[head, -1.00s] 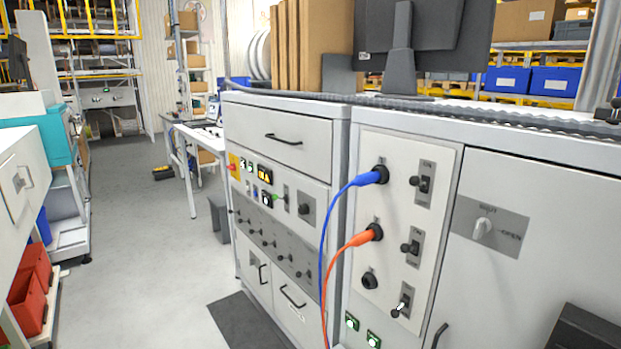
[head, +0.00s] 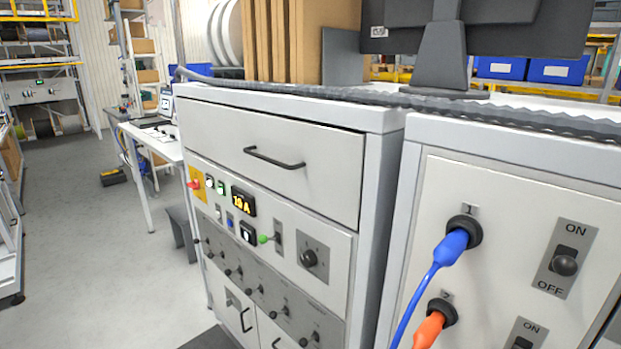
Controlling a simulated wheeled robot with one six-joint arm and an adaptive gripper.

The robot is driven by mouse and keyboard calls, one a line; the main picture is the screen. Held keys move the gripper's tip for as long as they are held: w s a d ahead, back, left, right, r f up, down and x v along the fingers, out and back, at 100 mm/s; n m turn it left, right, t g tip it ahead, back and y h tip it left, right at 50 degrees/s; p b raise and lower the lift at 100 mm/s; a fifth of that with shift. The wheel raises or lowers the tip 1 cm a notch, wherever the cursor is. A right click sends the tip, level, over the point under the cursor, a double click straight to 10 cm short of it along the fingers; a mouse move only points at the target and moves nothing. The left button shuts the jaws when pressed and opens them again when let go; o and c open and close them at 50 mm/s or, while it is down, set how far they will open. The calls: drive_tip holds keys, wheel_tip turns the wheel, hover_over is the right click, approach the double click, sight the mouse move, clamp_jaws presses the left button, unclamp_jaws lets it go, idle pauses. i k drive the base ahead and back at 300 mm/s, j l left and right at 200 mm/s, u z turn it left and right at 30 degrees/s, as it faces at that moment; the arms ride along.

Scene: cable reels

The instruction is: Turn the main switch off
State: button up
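On the front panel (head: 238,292) of the cabinet in the middle, a red knob on a yellow plate (head: 195,184) sits at the far left; it looks like a main switch, but its label is too small to read. Right of it are small buttons (head: 221,188) and a lit display (head: 244,202) that seems to read 10 A. Below the display are a black rocker-like part (head: 248,233) and a green-tipped lever (head: 265,239). A black rotary knob (head: 310,258) sits on a grey plate further right. My gripper is in neither view.
A drawer with a handle (head: 274,158) is above the panel. On the right cabinet, blue (head: 452,247) and orange (head: 430,328) plugs sit in sockets beside an ON/OFF toggle (head: 565,262). A monitor (head: 447,55) stands on top. The floor (head: 75,215) at left is open.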

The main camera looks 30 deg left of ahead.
sight(195, 185)
drive_tip(key=i+j, duration=0.2)
drive_tip(key=j, duration=0.2)
drive_tip(key=i+j, duration=0.15)
drive_tip(key=j, duration=0.2)
drive_tip(key=i+j, duration=0.2)
drive_tip(key=j, duration=0.2)
drive_tip(key=i+j, duration=0.15)
drive_tip(key=j, duration=0.2)
drive_tip(key=i+j, duration=0.2)
drive_tip(key=j, duration=0.2)
drive_tip(key=i+j, duration=0.2)
drive_tip(key=j, duration=0.2)
drive_tip(key=i+j+u, duration=0.2)
drive_tip(key=j+u, duration=0.15)
drive_tip(key=i+j+u, duration=0.2)
drive_tip(key=u, duration=0.15)
drive_tip(key=i+j+u, duration=0.3)
drive_tip(key=u, duration=0.85)
drive_tip(key=k, duration=0.05)
